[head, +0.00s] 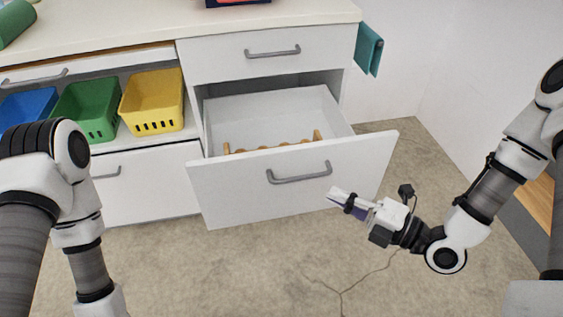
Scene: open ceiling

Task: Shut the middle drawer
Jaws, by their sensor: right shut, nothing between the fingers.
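The middle drawer (235,194) is white with a grey bar handle and stands pulled well out of the white cabinet. Its inside shows several tan wooden items (270,146) behind the front panel. My right gripper (333,195) is shut and empty, in front of the right part of the drawer front, right of and slightly below the handle (298,173). I cannot tell whether its tip touches the panel. My left arm comes in at the left, and its gripper is out of the frame.
The top drawer (220,60) above is shut. Blue, green and yellow baskets (152,100) stand in the left compartment. A teal cloth (368,48) hangs at the counter's right end. A thin cable-like line crosses the floor. Floor before the drawer is clear.

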